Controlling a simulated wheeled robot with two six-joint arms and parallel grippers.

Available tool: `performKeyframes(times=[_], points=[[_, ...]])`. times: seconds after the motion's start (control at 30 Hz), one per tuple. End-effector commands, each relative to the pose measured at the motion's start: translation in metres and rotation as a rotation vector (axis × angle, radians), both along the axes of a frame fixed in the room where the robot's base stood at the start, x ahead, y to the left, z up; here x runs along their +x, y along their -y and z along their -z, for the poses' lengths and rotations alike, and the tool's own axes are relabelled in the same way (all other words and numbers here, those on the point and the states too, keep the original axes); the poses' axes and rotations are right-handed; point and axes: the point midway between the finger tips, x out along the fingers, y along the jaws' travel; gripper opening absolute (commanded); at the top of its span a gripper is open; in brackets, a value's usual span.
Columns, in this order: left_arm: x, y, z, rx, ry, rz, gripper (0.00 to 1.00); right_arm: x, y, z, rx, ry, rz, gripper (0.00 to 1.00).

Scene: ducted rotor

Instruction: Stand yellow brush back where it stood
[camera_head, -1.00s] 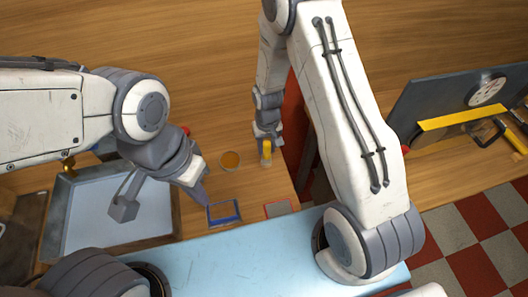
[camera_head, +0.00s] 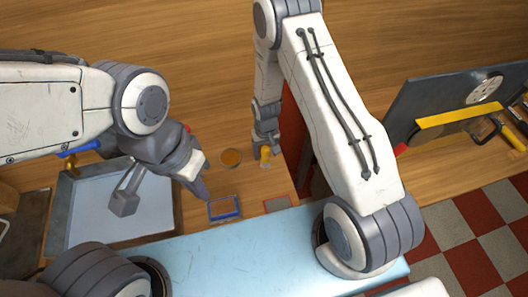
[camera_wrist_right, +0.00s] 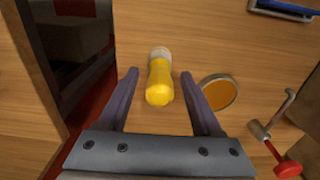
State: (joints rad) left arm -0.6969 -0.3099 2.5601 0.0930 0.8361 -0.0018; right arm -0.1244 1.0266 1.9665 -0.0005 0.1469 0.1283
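The yellow brush (camera_head: 265,153) is near the table's right edge in the head view, with its pale end towards the bottom of the picture. In the right wrist view the brush (camera_wrist_right: 160,82) shows between my right gripper's fingers (camera_wrist_right: 163,92), with gaps on both sides. That gripper is open, and in the head view my right gripper (camera_head: 266,146) is at the brush's yellow end. My left gripper (camera_head: 203,194) is above the table near a blue-rimmed frame (camera_head: 238,214); its finger opening cannot be made out.
A round amber disc (camera_head: 231,158) lies left of the brush. A red-rimmed grey pad (camera_head: 277,204) lies near the table's front edge. A large tray (camera_head: 62,205) is at left. A red-knobbed metal piece (camera_wrist_right: 288,169) shows in the wrist view. A dark panel (camera_head: 420,105) stands at right.

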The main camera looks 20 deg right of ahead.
Motion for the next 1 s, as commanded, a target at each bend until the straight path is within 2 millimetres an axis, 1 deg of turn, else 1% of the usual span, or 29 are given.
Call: performKeyframes(times=[0.2,0.3,0.37,0.47,0.8,1.0], points=[[0.000,0.000,-0.001,0.000,0.000,0.000,0.00,0.000,0.000,-0.001,0.000,0.000,0.000,0.66],[0.000,0.000,-0.006,0.000,0.000,0.001,0.00,0.000,0.000,-0.007,0.000,0.000,0.000,0.66],[0.000,0.000,0.000,0.000,0.000,0.000,0.00,0.001,0.000,-0.009,0.000,0.003,0.000,0.66],[0.000,0.000,0.006,0.000,0.000,0.000,0.00,0.002,0.000,-0.022,0.001,0.005,0.000,0.66],[0.000,0.000,0.026,0.000,0.000,-0.004,0.00,0.001,0.000,-0.087,0.001,0.006,0.000,0.66],[0.000,0.000,0.031,0.000,0.000,-0.005,0.00,0.001,0.000,-0.114,0.000,0.003,0.000,0.66]])
